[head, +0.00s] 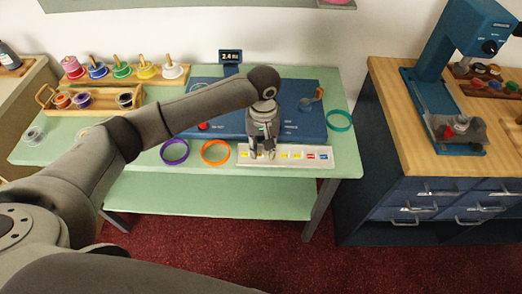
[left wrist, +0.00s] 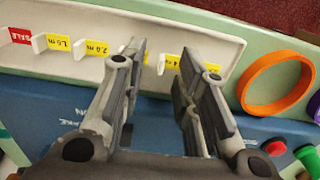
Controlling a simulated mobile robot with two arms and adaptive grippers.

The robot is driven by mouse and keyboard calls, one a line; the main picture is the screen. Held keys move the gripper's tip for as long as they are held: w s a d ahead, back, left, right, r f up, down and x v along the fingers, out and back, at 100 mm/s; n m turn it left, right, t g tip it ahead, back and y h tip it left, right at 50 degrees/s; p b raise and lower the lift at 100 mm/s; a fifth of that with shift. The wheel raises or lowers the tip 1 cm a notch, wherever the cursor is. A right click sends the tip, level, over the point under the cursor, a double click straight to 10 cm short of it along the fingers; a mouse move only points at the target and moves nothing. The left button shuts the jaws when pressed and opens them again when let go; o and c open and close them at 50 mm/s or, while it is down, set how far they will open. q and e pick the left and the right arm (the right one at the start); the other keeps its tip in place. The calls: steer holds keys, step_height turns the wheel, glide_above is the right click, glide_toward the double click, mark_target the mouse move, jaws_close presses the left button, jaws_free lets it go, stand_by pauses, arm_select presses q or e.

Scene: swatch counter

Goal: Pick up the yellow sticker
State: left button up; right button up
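A white sticker strip (head: 326,160) lies along the front edge of the green table, with several yellow stickers (head: 297,155) and a red one (head: 311,156) at its right end. My left gripper (head: 262,155) points down over the strip's left part. In the left wrist view, my left gripper (left wrist: 163,54) is open, its fingers on either side of a yellow sticker (left wrist: 172,63) with black print, partly covered by a finger. More yellow stickers (left wrist: 97,48) and a red sticker (left wrist: 20,37) lie to the left, with small white tabs beside them. My right gripper is out of view.
Purple (head: 174,152) and orange (head: 215,152) rings lie left of the strip; a teal ring (head: 339,121) lies at the right. A blue panel (head: 300,95) with a red button (head: 203,126) is behind it. Racks of coloured spools (head: 122,70) stand at back left.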

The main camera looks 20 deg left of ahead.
arm_select(q)
steer(key=shift+f, duration=0.2)
jaws_close()
steer(key=shift+r, duration=0.1)
